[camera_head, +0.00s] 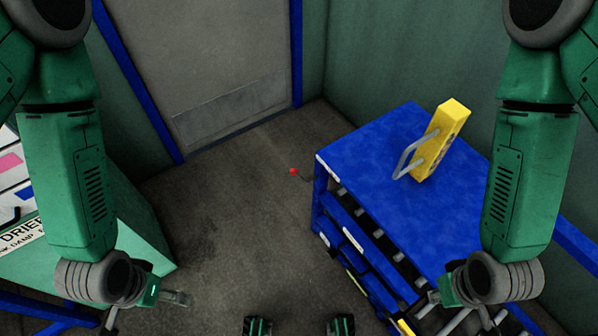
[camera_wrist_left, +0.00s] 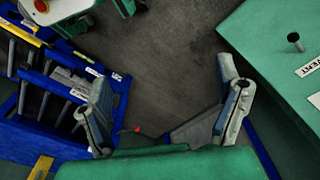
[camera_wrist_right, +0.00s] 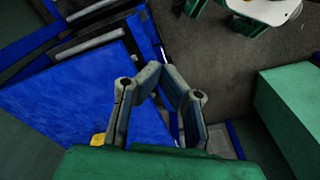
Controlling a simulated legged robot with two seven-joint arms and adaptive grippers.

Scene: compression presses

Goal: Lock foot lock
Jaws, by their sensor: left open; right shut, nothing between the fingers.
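My left gripper (camera_head: 150,305) is open and empty at the lower left of the head view, well away from the knob. My right gripper (camera_head: 465,312) is shut and empty, close to the cart's near right side. Its closed fingertips show in the right wrist view (camera_wrist_right: 160,72).
A yellow box (camera_head: 440,142) with a grey handle stands on the cart top. The cart's front has open slots and drawers. A green cabinet (camera_head: 135,235) is at the left. A grey door (camera_head: 205,60) with blue frame is behind. Grey floor between is clear.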

